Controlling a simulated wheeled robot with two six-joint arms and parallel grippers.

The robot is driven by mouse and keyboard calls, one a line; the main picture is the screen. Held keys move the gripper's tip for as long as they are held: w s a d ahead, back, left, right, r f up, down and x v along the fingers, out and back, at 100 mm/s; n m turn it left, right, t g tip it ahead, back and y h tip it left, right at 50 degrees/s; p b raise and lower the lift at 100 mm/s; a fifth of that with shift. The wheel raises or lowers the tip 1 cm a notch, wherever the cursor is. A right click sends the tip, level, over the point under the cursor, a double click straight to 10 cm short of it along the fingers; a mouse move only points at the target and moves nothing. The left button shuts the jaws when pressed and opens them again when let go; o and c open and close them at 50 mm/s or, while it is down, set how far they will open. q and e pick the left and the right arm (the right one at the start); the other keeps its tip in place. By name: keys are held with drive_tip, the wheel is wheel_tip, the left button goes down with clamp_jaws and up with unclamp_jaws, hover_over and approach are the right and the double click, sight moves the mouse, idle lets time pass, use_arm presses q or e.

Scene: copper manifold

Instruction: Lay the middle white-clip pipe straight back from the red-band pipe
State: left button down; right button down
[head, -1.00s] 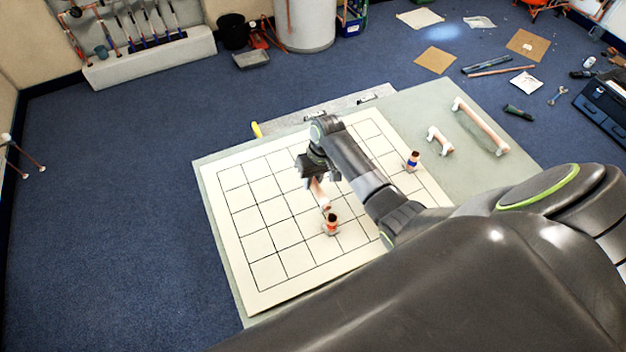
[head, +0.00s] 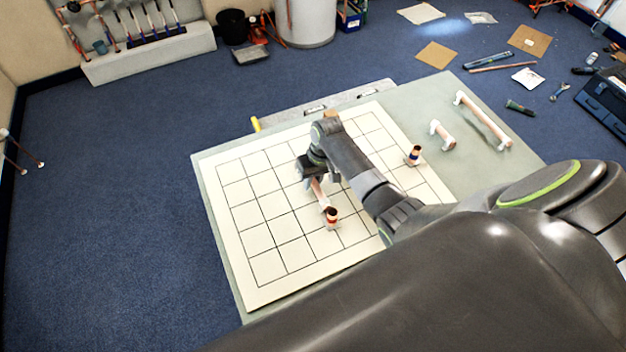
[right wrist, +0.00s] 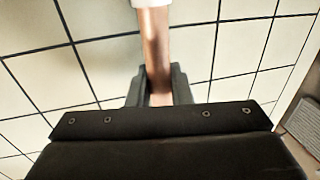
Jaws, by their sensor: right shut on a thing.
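The middle white-clip pipe (head: 319,190) is copper with a white clip at its near end. My right gripper (head: 312,176) is shut on it over the grid board (head: 262,240). In the right wrist view the copper pipe (right wrist: 157,55) runs between the fingers (right wrist: 160,88), with a white clip at the top edge. The red-band pipe (head: 331,218) stands upright on the board, right at the held pipe's near end. I cannot tell whether they touch. The held pipe's far end is hidden by my gripper. My left gripper is not in view.
A blue-band pipe (head: 414,155) stands on the board's right side. A short white-clip pipe (head: 442,135) and a long one (head: 483,120) lie on the grey-green mat (head: 440,95) at right. A level with a yellow end (head: 256,124) lies behind the board. The board's left squares are clear.

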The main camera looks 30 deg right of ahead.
drive_tip(key=shift+f, duration=0.3)
drive_tip(key=c, duration=1.2)
unclamp_jaws()
drive_tip(key=shift+c, duration=0.2)
wheel_tip(320, 180, up, 6)
drive_tip(key=p, duration=0.6)
drive_tip(key=shift+r, duration=1.45)
